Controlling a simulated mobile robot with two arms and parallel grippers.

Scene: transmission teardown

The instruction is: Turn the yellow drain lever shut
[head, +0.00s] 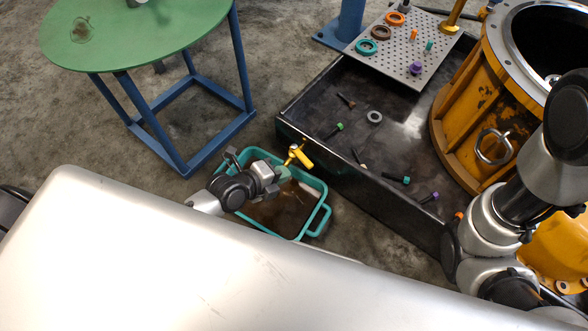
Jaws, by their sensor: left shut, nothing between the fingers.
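The yellow drain lever (301,156) sits on a small brass-coloured valve at the near left side of the dark tray, above a teal drain pan (324,208). Its bar slants down to the right in the head view. My left gripper (283,173) is shut and empty, just below and left of the lever. I cannot tell whether its fingertips touch the lever. My right arm comes in at the right, and its gripper does not show.
The dark tray (402,147) holds several loose bolts and a washer (374,117). A perforated plate (432,57) with coloured rings lies at its back. A large yellow housing (455,110) stands at the right. A green round table (150,30) stands at the upper left.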

